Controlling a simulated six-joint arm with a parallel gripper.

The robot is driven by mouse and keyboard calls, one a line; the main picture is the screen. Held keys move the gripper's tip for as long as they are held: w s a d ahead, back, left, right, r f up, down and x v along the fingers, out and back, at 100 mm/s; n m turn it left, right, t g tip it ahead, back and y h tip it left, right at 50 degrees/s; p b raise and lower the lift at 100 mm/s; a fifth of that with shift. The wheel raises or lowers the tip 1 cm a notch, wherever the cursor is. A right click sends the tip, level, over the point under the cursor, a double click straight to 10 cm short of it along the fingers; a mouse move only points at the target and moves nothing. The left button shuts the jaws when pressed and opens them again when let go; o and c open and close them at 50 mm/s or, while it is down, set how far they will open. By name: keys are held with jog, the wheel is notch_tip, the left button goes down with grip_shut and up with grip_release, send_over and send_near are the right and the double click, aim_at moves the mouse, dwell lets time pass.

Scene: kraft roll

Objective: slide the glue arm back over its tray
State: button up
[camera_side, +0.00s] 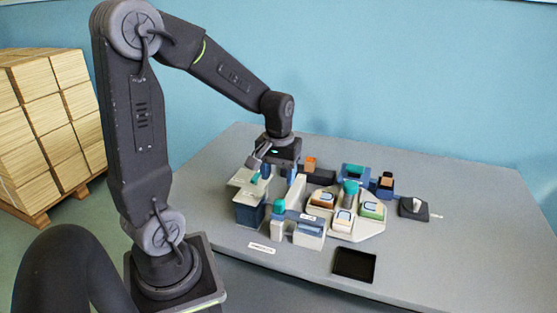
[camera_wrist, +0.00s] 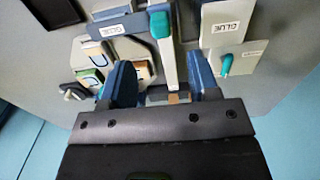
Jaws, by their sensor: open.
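The glue station (camera_side: 250,208) is a dark blue box with pale top plates at the left of the work. It also shows in the wrist view as a pale plate lettered GLUE (camera_wrist: 226,22), with a teal handle (camera_wrist: 226,64) beside it. A long pale bar (camera_wrist: 166,58) with a teal knob (camera_wrist: 159,24) runs beside the station. Which of these parts is the glue arm, I cannot tell. My gripper (camera_side: 279,175) is open and points down near the far side of the station. In the wrist view the bar lies between its blue fingers (camera_wrist: 161,68), with no visible grip.
A pale round platform (camera_side: 374,228) with several coloured blocks stands to the right. A black tray (camera_side: 354,265) lies near the front edge, and a dark pad (camera_side: 414,209) at the right. Small blocks (camera_side: 311,164) stand behind. The table's right side is clear.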

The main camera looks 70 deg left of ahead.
jog(key=shift+r, duration=2.15)
jog(key=s+d+r+m+t, duration=0.2)
jog(key=s+d+r+m, duration=0.1)
jog(key=d, duration=0.4)
jog(key=s+d+r+m+t, duration=0.3)
jog(key=s+d+m, duration=0.2)
jog(key=d+m, duration=0.1)
jog(key=shift+s+d+r+t, duration=0.2)
jog(key=shift+s+d+t, duration=0.15)
jog(key=shift+d, duration=0.55)
